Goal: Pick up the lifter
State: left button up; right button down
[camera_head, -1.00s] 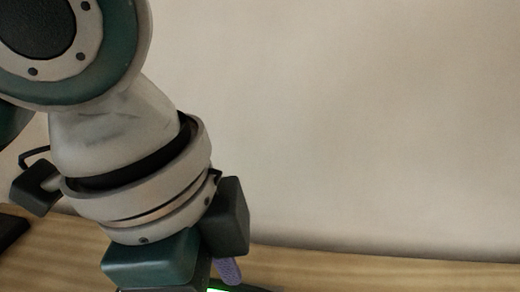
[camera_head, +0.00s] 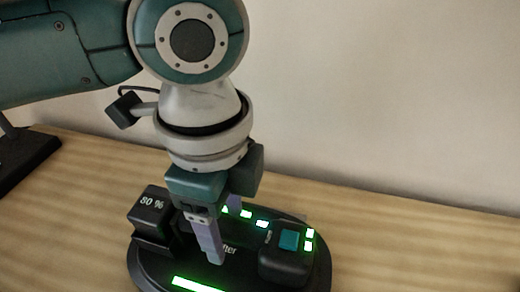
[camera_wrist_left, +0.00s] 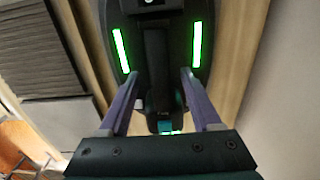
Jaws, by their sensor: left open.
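The lifter (camera_head: 285,265) is a black device with a teal button. It rests on a black oval dock (camera_head: 140,274) with green lights, partly hidden by my left gripper in the head view. In the left wrist view, the lifter (camera_wrist_left: 157,62) shows as a dark long body with a teal patch, lying between the fingers. My left gripper (camera_head: 221,232) points down over the dock, its two purple fingers apart on either side of the dark body. It also shows in the left wrist view (camera_wrist_left: 160,75), with nothing clasped. Whether the fingers touch the lifter cannot be told. My right gripper is out of view.
A block reading 80 % (camera_head: 150,212) stands up at the dock's left. The wooden table (camera_head: 400,240) is clear to the right, with a pale wall (camera_head: 400,90) behind. A dark object (camera_head: 25,160) lies at the far left.

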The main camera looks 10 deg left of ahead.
pick_arm(q)
jog(key=shift+f, duration=0.35)
jog(key=shift+f, duration=0.25)
dwell(0.4)
grip_shut()
dwell(0.4)
jog(key=shift+r, duration=0.1)
